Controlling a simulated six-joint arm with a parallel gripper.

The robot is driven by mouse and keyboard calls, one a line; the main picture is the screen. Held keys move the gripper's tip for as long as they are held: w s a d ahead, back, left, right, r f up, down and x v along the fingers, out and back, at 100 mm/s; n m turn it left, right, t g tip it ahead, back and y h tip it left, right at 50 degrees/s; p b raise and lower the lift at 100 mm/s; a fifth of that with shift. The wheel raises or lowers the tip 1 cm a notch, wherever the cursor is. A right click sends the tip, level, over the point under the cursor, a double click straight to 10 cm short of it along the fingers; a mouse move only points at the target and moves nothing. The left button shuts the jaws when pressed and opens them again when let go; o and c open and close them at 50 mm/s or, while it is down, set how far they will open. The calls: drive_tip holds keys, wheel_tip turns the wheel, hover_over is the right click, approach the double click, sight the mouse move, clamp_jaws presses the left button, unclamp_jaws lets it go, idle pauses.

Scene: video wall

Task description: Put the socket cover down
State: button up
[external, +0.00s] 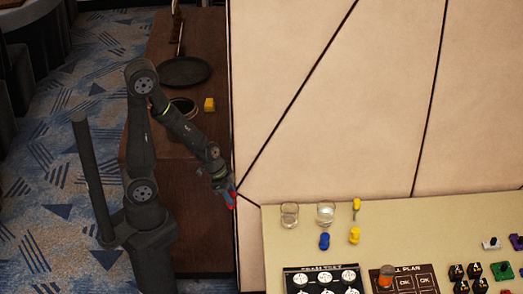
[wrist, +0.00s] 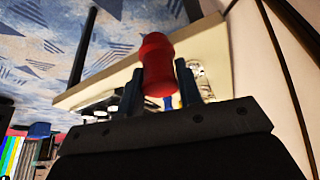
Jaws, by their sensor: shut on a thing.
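The red piece, apparently the socket cover (wrist: 157,50), is rounded with a narrower waist. My gripper (wrist: 162,85) is shut on it, with a dark finger on each side in the wrist view. My gripper is in the air near the left end of the beige table (external: 430,215), beside the panelled wall. The lower part of the cover is hidden by the fingers in the external view.
Two clear glasses (external: 289,215) (external: 326,213), blue (external: 324,241) and yellow (external: 355,236) pieces stand on the table. A black board with white discs (external: 322,280) and a brown plan board (external: 403,279) lie at the front. The large wall (external: 340,100) rises behind.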

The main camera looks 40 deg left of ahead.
drive_tip(key=w+a+r+n+t+y, duration=0.15)
drive_tip(key=a+r+n, duration=0.35)
drive_tip(key=a, duration=1.5)
drive_tip(key=w+a+r+n+y, duration=0.25)
drive_tip(key=a+r+n, duration=0.2)
drive_tip(key=a, duration=1.55)
drive_tip(key=w+a+r+n+t+y, duration=0.1)
drive_tip(key=w+a+r+n, duration=0.3)
drive_tip(key=a, duration=1.5)
drive_tip(key=w+a+n, duration=0.3)
drive_tip(key=w+a, duration=0.1)
drive_tip(key=w, duration=0.3)
drive_tip(key=shift+g+y, duration=0.25)
drive_tip(key=shift+y, duration=0.15)
drive_tip(key=shift+w+f, duration=0.15)
drive_tip(key=shift+f, duration=5.4)
drive_tip(key=shift+f, duration=0.15)
